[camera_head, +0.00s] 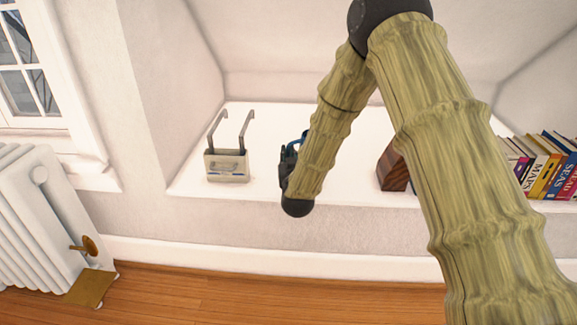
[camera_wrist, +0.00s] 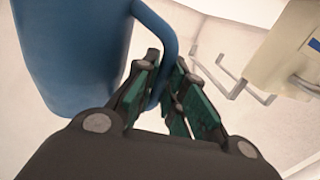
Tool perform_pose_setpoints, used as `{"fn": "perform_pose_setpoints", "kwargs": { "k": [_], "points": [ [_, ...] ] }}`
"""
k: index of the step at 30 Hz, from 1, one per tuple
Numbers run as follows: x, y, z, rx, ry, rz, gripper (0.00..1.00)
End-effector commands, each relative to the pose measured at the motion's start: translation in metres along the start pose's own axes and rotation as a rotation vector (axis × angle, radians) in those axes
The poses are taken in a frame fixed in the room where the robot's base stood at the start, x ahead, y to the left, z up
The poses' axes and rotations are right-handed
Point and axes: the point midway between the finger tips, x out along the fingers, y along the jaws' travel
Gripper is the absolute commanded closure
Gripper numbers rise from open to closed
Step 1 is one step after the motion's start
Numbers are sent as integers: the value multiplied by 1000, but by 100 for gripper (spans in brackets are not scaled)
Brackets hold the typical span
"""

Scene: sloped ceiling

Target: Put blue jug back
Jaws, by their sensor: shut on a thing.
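The blue jug (camera_wrist: 72,50) fills the upper left of the wrist view, with its handle (camera_wrist: 170,35) curving down beside it. My gripper (camera_wrist: 164,78) is shut on the handle, with its green-padded fingers on either side of it. In the head view only a small blue part of the jug (camera_head: 303,137) shows behind my arm, and my gripper (camera_head: 290,158) is mostly hidden by my wrist. The jug is over or on the white alcove shelf (camera_head: 265,125); I cannot tell whether its base touches.
A cream box with two grey prongs (camera_head: 226,166) stands on the shelf, left of my gripper. A brown wooden block (camera_head: 393,172) and several books (camera_head: 545,165) are to the right. A white radiator (camera_head: 40,215) stands at the far left. Shelf space between box and gripper is clear.

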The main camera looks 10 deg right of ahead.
Motion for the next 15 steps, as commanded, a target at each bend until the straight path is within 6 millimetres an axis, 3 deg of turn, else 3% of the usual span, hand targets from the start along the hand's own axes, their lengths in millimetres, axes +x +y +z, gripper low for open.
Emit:
{"fn": "perform_pose_setpoints", "kwargs": {
  "k": [9, 15],
  "points": [
    [18, 2, 2, 0, 3, 1, 100],
    [16, 2, 32, 0, 1, 2, 100]
  ]
}}
